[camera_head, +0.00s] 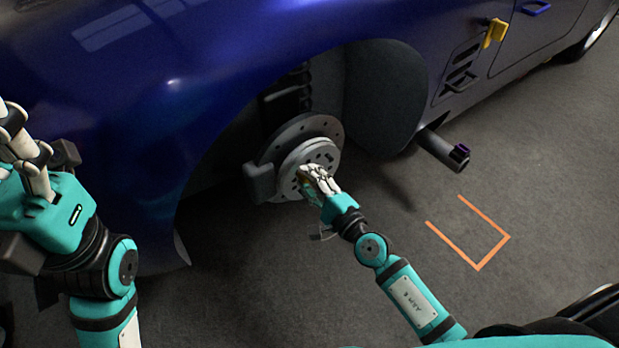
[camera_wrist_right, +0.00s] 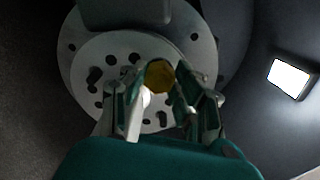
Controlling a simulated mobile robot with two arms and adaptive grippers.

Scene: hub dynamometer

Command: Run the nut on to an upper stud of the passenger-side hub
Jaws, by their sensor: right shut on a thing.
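The passenger-side hub (camera_head: 322,152) is a pale round face with dark holes, in front of a grey brake disc in the open wheel arch. In the right wrist view, the hub face (camera_wrist_right: 96,52) fills the upper middle. My right gripper (camera_head: 309,174) is at the lower part of the hub face in the head view. In the wrist view, its fingers are closed around a brass-coloured nut (camera_wrist_right: 158,76), which overlaps the hub face. Whether the nut touches a stud is hidden. My left gripper (camera_head: 14,128) is at the left edge, away from the hub, its fingers partly cut off.
A brake caliper (camera_head: 259,183) sits beside the disc. The blue car body (camera_head: 130,130) arches over the hub. A dark cylinder (camera_head: 440,149) sticks out below the sill. Orange marks (camera_head: 494,253) lie on open floor at right. A bright lamp (camera_wrist_right: 289,78) shows in the wrist view.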

